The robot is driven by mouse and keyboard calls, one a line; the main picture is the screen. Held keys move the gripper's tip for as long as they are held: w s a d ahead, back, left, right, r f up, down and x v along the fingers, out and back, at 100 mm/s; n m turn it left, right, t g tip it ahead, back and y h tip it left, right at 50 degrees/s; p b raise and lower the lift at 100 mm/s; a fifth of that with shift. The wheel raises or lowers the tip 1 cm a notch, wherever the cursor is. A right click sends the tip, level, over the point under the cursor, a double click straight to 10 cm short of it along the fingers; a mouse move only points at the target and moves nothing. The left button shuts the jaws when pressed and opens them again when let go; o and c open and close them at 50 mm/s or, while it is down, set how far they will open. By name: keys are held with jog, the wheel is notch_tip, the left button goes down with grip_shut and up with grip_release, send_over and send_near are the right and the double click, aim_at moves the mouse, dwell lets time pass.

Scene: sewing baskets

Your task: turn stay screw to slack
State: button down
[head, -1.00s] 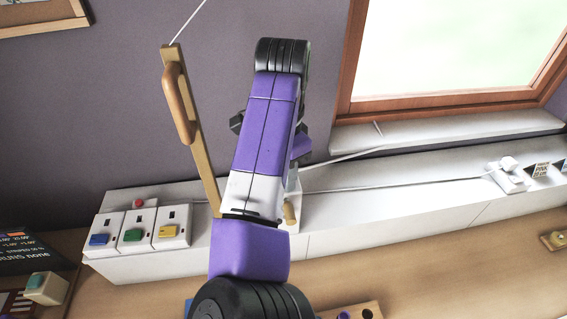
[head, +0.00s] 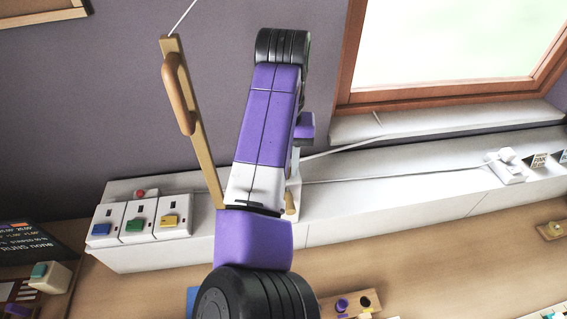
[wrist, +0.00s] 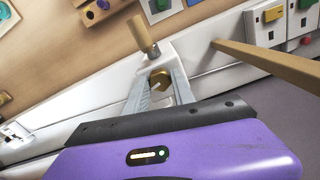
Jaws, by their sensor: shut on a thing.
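The stay screw, a small brass knob (wrist: 160,76), sits at a white bracket (wrist: 158,60) and shows between the fingertips in the wrist view. My gripper (wrist: 160,82) is shut on it, one grey finger on each side. A tan wooden peg (wrist: 138,32) stands out from the bracket just beyond the screw. In the head view my arm covers the screw and the fingers; the peg (head: 290,203) shows just right of the arm. A long wooden bar (head: 196,128) with a rounded handle leans upright left of my arm; its lower end is hidden there.
A white ledge (head: 390,215) runs along the wall. White switch boxes (head: 130,222) with blue, green and yellow parts stand at its left. A thin cord (head: 400,182) runs right to a white fitting (head: 507,168). A window (head: 450,60) is at upper right.

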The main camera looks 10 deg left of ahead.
jog(key=n, duration=1.1)
jog(key=shift+n, duration=2)
jog(key=c, duration=1.1)
grip_release()
jog(key=shift+o, duration=0.2)
